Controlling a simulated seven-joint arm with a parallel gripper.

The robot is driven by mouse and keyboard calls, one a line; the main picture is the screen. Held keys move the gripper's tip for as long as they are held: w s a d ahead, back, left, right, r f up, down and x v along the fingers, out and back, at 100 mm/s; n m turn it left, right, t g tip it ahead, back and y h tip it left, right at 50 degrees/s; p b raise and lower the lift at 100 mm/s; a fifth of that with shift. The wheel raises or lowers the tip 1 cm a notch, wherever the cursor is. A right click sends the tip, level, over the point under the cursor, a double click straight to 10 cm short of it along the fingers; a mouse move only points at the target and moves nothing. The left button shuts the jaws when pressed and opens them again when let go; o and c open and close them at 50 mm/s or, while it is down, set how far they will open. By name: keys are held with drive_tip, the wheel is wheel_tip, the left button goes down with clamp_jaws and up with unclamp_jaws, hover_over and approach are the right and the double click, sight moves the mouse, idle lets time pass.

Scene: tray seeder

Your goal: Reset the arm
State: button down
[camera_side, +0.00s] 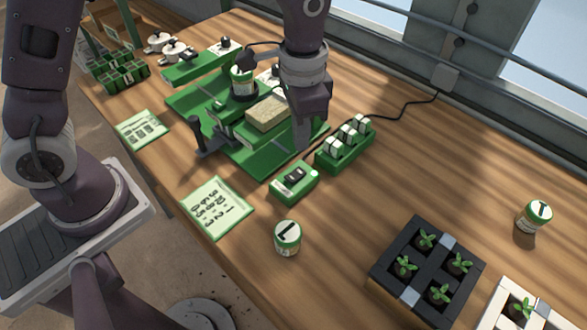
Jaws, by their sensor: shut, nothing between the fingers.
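My gripper (302,135) points down over the right side of the green tray seeder (262,163). Its fingers are together with nothing seen between them. The fingertips are close to the seeder's green base; I cannot tell whether they touch it. A tan block (267,113) sits on the seeder just left of the fingers. A green and white can (242,80) stands upright on the seeder behind that block. My wrist hides part of the seeder's far side.
A green switch box (294,184) and a green rack of white-topped pieces (345,146) stand close to my gripper. The right tabletop is mostly free.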

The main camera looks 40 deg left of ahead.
drive_tip(key=s+a+r+n+t, duration=0.1)
drive_tip(key=s+a+r, duration=0.2)
drive_tip(key=r, duration=0.3)
drive_tip(key=s+a+r+n+t, duration=0.1)
drive_tip(key=s+a+r, duration=0.15)
drive_tip(key=r, duration=0.25)
drive_tip(key=s+a+r+n+t, duration=0.1)
drive_tip(key=s+a+r+n, duration=0.1)
drive_tip(key=s, duration=0.4)
drive_tip(key=s+a+r+n+t, duration=0.2)
drive_tip(key=s+a, duration=0.1)
drive_tip(key=s, duration=0.4)
drive_tip(key=shift+s+a+r+t, duration=0.15)
drive_tip(key=shift+s+r+t, duration=0.05)
drive_tip(key=shift+r+t, duration=0.15)
